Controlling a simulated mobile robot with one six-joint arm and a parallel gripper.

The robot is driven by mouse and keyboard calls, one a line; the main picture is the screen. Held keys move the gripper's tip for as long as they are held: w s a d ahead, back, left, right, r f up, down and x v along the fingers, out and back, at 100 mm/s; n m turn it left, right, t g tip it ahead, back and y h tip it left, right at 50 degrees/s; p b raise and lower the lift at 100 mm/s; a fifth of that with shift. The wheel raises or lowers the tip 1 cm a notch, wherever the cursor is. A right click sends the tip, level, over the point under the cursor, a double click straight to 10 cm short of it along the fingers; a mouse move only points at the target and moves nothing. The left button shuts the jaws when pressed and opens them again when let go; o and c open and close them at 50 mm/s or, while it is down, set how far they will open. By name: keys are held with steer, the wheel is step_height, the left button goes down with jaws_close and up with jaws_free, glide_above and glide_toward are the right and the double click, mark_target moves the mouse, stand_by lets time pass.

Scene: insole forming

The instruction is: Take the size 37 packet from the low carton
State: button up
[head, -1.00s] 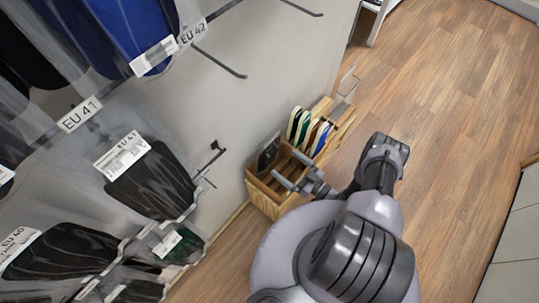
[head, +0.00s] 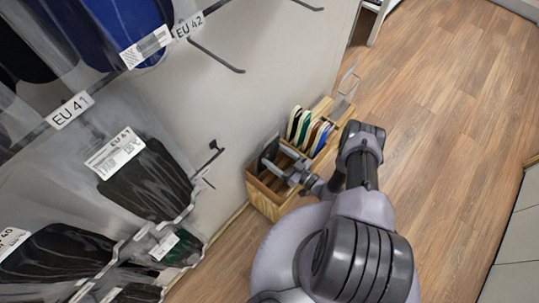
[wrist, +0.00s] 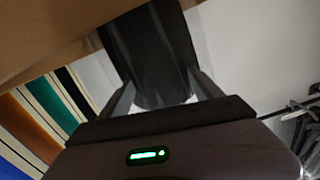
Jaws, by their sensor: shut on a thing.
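A low wooden carton (head: 266,200) stands on the floor against the wall in the head view. A dark packet (head: 269,150) stands upright at its wall-side end; no size label on it can be read. My gripper (head: 277,164) reaches into the carton from the right and is shut on this packet. In the wrist view, the dark packet (wrist: 150,58) is between the two fingers of my gripper (wrist: 160,85). Its lower part is hidden by the carton and gripper.
Several coloured insoles (head: 306,130) stand in the carton's far compartment, close beside my gripper; they also show in the wrist view (wrist: 45,115). Hanging packets (head: 146,182) and empty hooks (head: 218,58) line the wall at left. The wooden floor (head: 450,110) at right is clear.

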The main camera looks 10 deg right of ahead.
steer(key=shift+r, duration=0.1)
step_height(320, 180, up, 18)
steer(key=p, duration=0.8)
stand_by(0.6)
